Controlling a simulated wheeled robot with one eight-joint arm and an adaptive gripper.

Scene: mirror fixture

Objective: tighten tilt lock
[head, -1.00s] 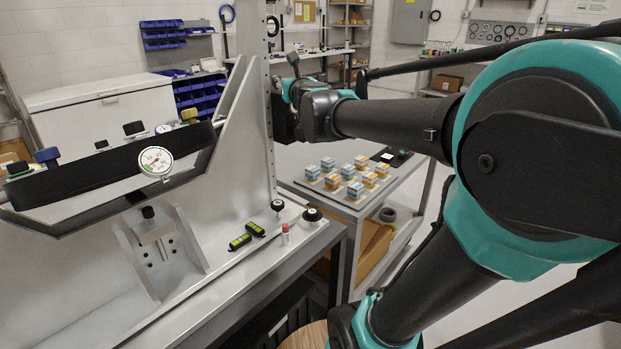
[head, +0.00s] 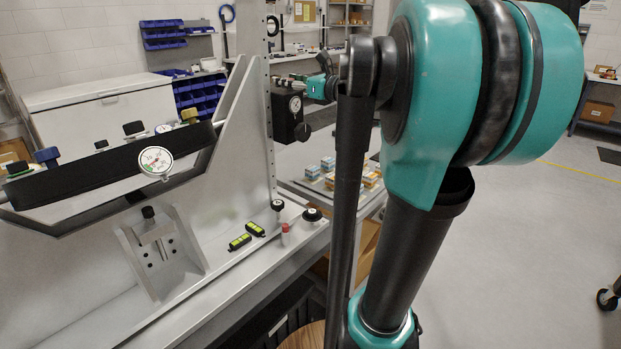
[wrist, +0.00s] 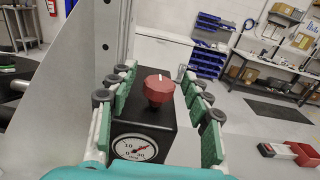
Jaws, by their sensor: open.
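A red knob (wrist: 158,91) with a white mark tops a black block (wrist: 146,130) with a round dial gauge (wrist: 135,147) on its face. The block also shows in the head view (head: 285,125), mounted at the upright plate's right edge. No label shows whether this knob is the tilt lock. My gripper (wrist: 158,76) is open, with green-padded fingers left and right of the knob. I see a gap on each side and no contact. In the head view my gripper (head: 292,83) is small, at the block's top, and the knob cannot be made out.
The grey fixture (head: 230,165) carries a black tilted beam (head: 100,170) with a white dial gauge (head: 156,161). Small black knobs (head: 278,205) and a red-capped tube (head: 285,234) stand on its base. A cart with boxes (head: 330,168) is partly behind my arm.

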